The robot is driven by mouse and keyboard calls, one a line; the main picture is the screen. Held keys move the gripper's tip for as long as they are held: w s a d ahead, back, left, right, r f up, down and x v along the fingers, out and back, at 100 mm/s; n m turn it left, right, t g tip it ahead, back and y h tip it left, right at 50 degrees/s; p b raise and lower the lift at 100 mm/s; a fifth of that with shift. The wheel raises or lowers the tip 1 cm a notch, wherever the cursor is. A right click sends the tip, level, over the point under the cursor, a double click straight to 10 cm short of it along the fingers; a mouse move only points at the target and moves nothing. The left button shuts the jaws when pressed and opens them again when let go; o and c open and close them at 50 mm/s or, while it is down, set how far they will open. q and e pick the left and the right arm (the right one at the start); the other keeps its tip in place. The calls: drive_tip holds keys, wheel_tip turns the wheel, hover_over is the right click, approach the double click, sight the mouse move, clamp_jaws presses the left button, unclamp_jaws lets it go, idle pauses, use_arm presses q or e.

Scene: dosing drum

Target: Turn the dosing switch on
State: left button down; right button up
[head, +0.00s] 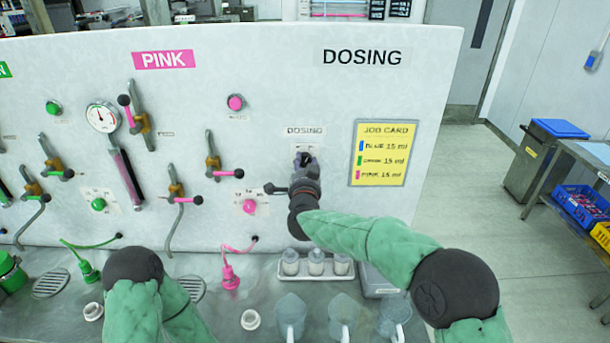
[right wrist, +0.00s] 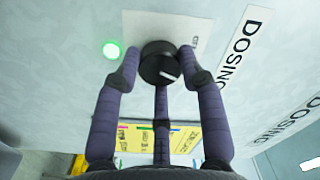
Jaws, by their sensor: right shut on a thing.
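The dosing switch is a round black knob (right wrist: 160,66) with a white pointer line, on a pale plate on the panel. The "DOSING" label (head: 304,131) sits just above it in the head view. My right gripper (head: 305,163) is at the switch and hides most of it there. In the right wrist view its fingers (right wrist: 160,72) are shut on the knob, one on each side. A green lamp (right wrist: 112,50) glows beside the plate. My left gripper is not in view; only part of my left arm shows at the bottom left.
The panel (head: 270,85) holds valves, a gauge (head: 102,117) and a yellow job card (head: 384,153) right of the switch. Below, a rack (head: 316,270) of small bottles and several clear jugs (head: 343,312) stand on the metal counter. The floor at right is partly clear.

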drive_tip(key=shift+f+m+b, duration=0.15)
drive_tip(key=shift+m+b, duration=0.35)
drive_tip(key=shift+b, duration=0.1)
drive_tip(key=o, duration=1.1)
drive_tip(key=shift+o, duration=0.2)
drive_tip(key=s, duration=1.2)
